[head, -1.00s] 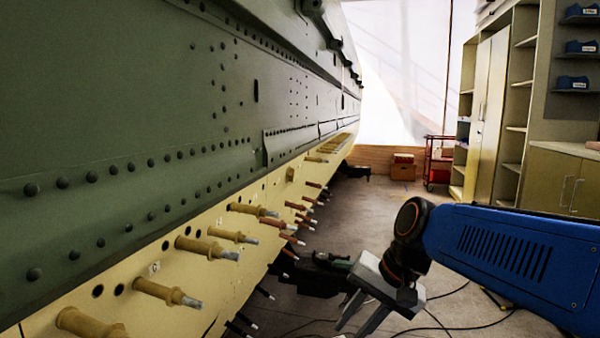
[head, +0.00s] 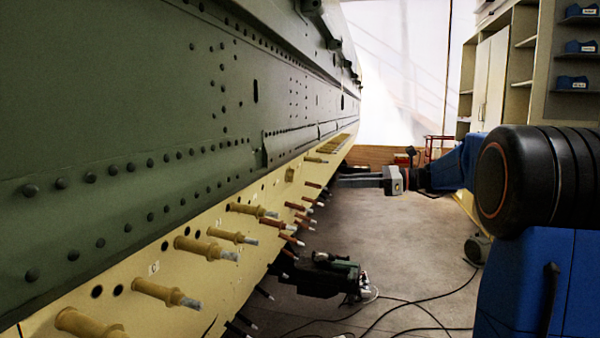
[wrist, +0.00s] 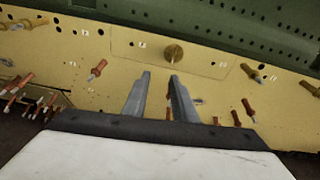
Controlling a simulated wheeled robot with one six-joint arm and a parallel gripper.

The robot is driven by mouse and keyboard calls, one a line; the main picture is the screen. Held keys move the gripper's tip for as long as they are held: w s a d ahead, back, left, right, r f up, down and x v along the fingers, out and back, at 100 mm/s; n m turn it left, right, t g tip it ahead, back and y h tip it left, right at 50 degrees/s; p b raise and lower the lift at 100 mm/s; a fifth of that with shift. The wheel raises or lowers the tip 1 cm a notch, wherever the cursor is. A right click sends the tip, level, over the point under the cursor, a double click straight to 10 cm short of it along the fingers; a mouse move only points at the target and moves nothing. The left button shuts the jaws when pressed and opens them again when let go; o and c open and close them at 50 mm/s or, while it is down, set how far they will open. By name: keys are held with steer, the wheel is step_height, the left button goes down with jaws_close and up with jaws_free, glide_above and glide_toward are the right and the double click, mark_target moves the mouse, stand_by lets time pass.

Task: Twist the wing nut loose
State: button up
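My gripper (wrist: 160,75) is open and empty in the wrist view, its two grey fingers pointing at the cream panel strip (wrist: 125,47). A brass-coloured round fastener (wrist: 174,53) sits on a plate just beyond the fingertips, apart from them and slightly right of the gap's middle. I cannot make out wings on it, so I cannot tell whether it is the wing nut. In the head view my gripper (head: 338,180) reaches left to the far part of the strip, its fingertips near the lower edge.
Several yellow fasteners (head: 206,248) and copper-coloured fasteners (head: 278,224) stick out from the strip. More copper ones (wrist: 97,69) flank my fingers in the wrist view. A dark tool device (head: 322,275) and cables (head: 400,302) lie on the floor. Shelving (head: 520,70) stands right.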

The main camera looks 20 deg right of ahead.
mark_target(291, 175)
steer(key=w+a+r+m, duration=0.1)
steer(key=w+a, duration=0.9)
steer(key=a, duration=0.2)
steer(key=shift+w+r+t+y, duration=0.25)
steer(key=shift+w+t+y, duration=0.05)
steer(key=shift+t+y, duration=0.1)
jaws_close()
